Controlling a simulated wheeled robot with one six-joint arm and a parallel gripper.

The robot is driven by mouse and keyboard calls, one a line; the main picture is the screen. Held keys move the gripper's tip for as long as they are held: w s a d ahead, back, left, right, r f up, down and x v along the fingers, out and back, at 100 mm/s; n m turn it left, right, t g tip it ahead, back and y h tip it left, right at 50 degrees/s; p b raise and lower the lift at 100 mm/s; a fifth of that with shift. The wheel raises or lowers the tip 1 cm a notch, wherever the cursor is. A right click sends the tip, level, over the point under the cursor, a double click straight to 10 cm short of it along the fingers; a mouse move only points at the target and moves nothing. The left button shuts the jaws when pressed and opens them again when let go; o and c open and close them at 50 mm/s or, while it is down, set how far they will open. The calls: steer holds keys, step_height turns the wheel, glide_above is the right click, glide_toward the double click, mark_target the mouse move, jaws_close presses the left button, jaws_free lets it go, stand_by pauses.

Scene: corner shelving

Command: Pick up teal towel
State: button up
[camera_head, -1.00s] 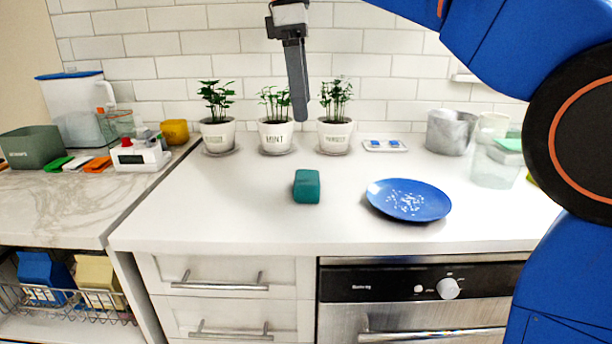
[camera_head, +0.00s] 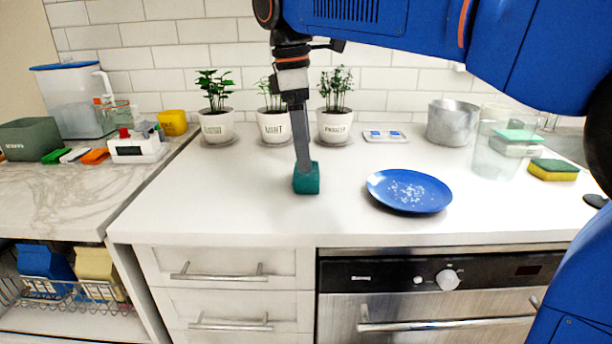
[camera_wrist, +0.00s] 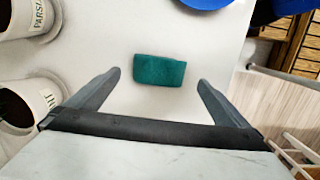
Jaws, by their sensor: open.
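The teal towel (camera_head: 306,184) is a small folded block on the white counter, left of the blue plate. In the head view my gripper (camera_head: 304,166) points down at it, and a finger covers part of its top. In the wrist view the towel (camera_wrist: 159,70) lies ahead of and between the two spread fingertips of my gripper (camera_wrist: 159,76), with clear gaps on both sides. The gripper is open and holds nothing. The head view does not show whether a finger touches the towel.
The blue plate (camera_head: 409,191) with white crumbs lies to the right. Several potted herbs, including the mint pot (camera_head: 274,126), stand behind. A grey metal pot (camera_head: 453,122), a clear container (camera_head: 492,150) and a sponge (camera_head: 553,170) are at the right. The counter's front strip is clear.

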steer(key=shift+d+f, duration=0.15)
steer(key=shift+f, duration=2.55)
steer(key=c, duration=1.1)
steer(key=shift+r, duration=0.1)
step_height(320, 180, up, 10)
steer(key=o, duration=0.4)
steer(key=shift+c, duration=1.1)
steer(key=shift+d, duration=0.1)
